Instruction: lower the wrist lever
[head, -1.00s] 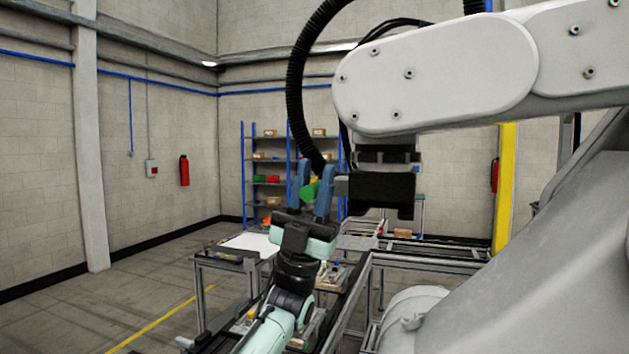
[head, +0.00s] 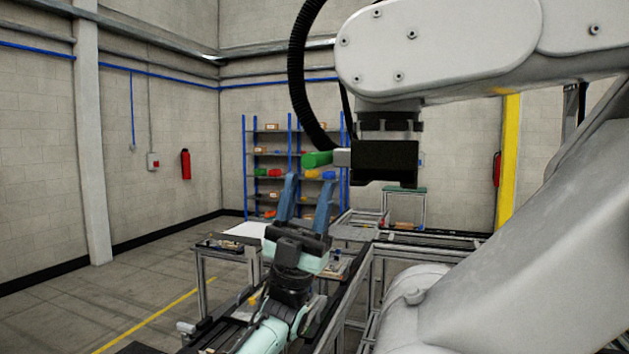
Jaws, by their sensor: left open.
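The wrist lever has a green handle (head: 317,159) that sticks out to the left, close to level, from a grey hub beside the black wrist block (head: 385,163) of a large white robot arm. My left gripper (head: 310,181) has two blue fingers pointing up, spread apart, with nothing between them. Its fingertips are just below the green handle in the picture, apart from it. The gap in depth is hard to tell. My right gripper is not in view.
The large white arm (head: 440,50) fills the upper right, with a black ribbed hose (head: 298,80) hanging left of its wrist. Below are a work table (head: 228,247) and metal frames. A blue shelf (head: 246,170) stands at the back. Open floor lies to the left.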

